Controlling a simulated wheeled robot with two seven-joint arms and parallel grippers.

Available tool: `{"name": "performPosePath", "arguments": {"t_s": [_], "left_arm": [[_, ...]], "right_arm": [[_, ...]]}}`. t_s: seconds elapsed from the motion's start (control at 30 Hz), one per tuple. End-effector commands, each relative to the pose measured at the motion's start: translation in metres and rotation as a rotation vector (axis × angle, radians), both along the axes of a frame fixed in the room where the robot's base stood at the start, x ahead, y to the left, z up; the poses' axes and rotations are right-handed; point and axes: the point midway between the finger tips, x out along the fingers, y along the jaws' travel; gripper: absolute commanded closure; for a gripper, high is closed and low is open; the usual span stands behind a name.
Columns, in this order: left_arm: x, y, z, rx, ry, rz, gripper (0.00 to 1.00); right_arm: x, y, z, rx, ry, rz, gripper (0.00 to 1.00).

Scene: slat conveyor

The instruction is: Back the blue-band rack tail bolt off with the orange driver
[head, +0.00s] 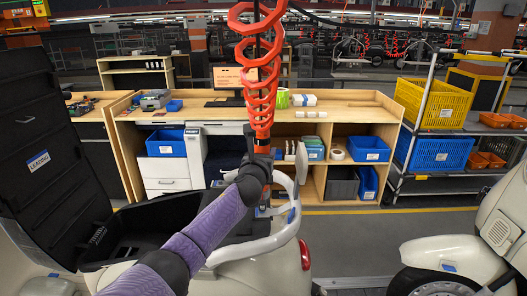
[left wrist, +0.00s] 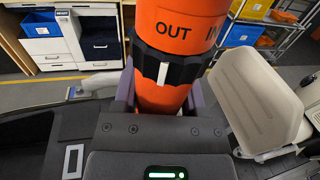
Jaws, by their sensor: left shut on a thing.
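The orange driver (head: 263,140) hangs upright under a red coiled hose. My left gripper (head: 254,182) is shut around its body. In the left wrist view the driver (left wrist: 160,98) stands between the fingers of my left gripper (left wrist: 160,103). Its black collar has a white mark sitting below the word OUT; part of IN shows to the right. The pale rear rack (head: 299,185) of a cream scooter curves beside and below the gripper, with a blue band (head: 291,214) on it. The tail bolt and the driver's tip cannot be made out. My right gripper is not in view.
The scooter's red tail light (head: 304,255) is below the rack. Another cream scooter (head: 470,255) stands at right. A black panel (head: 40,130) rises at left. A wooden workbench (head: 350,115) with blue bins and a shelf cart (head: 435,185) stand behind, across open floor.

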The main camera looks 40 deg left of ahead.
Motion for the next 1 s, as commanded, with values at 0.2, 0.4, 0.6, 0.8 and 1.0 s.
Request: {"name": "performPosePath", "arguments": {"t_s": [0.2,0.4,0.6,0.8,1.0], "left_arm": [[-0.0004,0.0009,0.0002,0.001,0.003,0.003,1.0],[-0.0003,0.001,0.0026,0.001,0.0,0.002,1.0],[-0.0002,0.001,0.0047,0.001,-0.003,0.002,1.0],[-0.0001,0.001,0.005,0.002,-0.004,0.001,1.0],[0.0002,0.0012,0.006,0.002,-0.004,0.001,1.0]], "right_arm": [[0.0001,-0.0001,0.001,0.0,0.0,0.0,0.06],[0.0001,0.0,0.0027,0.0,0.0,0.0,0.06],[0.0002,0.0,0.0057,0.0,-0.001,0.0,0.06],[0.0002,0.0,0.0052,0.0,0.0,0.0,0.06],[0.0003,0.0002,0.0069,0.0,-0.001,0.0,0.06]]}}
